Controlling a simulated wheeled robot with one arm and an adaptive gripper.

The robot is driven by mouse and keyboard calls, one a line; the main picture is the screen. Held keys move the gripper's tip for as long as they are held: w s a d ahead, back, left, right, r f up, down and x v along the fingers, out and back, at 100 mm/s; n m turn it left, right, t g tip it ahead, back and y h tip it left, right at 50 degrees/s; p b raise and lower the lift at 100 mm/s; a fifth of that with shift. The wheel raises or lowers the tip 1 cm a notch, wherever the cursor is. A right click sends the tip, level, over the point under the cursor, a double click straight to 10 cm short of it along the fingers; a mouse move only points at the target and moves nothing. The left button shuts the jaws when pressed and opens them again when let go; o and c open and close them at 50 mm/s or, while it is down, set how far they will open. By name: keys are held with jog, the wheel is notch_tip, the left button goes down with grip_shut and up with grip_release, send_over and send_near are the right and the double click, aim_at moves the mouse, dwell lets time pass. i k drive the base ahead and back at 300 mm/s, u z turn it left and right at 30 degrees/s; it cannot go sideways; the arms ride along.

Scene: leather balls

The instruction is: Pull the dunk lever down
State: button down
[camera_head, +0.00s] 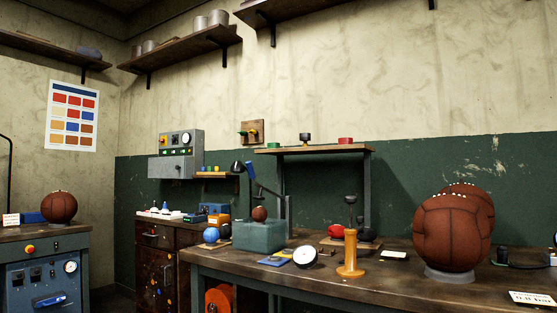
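A teal box-shaped tank (259,235) stands on the left part of the long workbench, with a small brown ball (259,214) at its top. A blue lever arm (266,186) is mounted on a dark upright (289,215) at the tank's right side. It slopes up to the left to a black knob (238,167), raised above the tank. This looks like the dunk lever; no label on it can be read. My gripper is not in view.
The workbench (405,285) holds an orange stand (350,252), a round white gauge (305,257) and large brown balls (452,232) on the right. A raised shelf (318,150) stands behind the tank. A blue machine (45,275) stands far left.

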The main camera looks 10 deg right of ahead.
aim_at(252, 175)
jog(key=z, duration=0.3)
jog(key=i, duration=1.35)
jog(key=u, duration=2.6)
